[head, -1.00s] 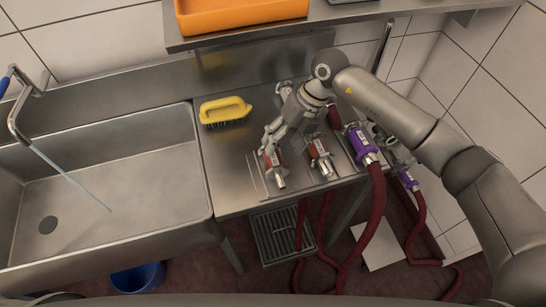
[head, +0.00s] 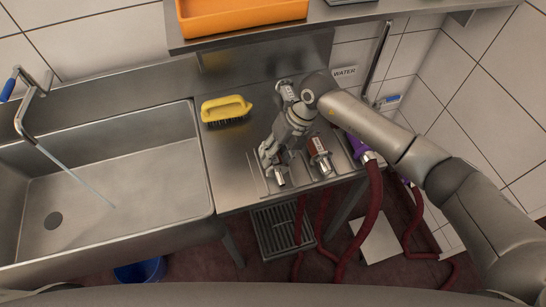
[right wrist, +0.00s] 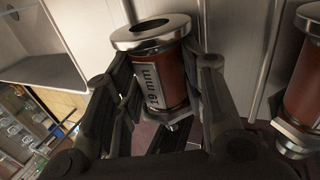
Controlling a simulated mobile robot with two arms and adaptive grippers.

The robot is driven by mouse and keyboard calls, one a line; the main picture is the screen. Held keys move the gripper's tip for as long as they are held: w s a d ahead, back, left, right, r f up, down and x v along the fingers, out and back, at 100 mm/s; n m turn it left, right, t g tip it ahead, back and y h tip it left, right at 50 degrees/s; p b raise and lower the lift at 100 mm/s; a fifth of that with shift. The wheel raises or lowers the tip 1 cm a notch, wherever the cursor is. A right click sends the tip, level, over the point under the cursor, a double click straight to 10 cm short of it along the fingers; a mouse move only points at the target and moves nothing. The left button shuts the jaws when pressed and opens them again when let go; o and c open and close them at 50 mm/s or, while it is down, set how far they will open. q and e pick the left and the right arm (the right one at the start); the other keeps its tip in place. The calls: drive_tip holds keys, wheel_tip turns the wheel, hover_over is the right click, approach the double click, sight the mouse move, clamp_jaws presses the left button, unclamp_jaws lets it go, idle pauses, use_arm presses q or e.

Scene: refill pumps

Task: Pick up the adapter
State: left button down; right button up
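A red-brown adapter with a metal flange (right wrist: 152,32) and a label reading "19 mm" is between the fingers of my right gripper (right wrist: 160,88) in the right wrist view. The fingers lie close on both sides of its body; I cannot tell whether they press on it. In the head view my right gripper (head: 272,156) covers most of this adapter, and its metal lower end (head: 279,177) shows below the fingers on the steel counter. A second red-brown adapter (head: 319,154) lies just right of it, and its flange and body also show in the right wrist view (right wrist: 305,80). My left gripper is out of view.
A yellow brush (head: 226,109) stands on the counter (head: 229,170) left of the gripper. A steel sink (head: 110,175) is further left. A purple coupling (head: 358,147) with a red hose is at right. A shelf with an orange tray (head: 245,14) hangs above.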

drive_tip(key=c, duration=0.5)
drive_tip(key=shift+o, duration=0.2)
drive_tip(key=shift+w+r, duration=0.1)
drive_tip(key=shift+r, duration=0.05)
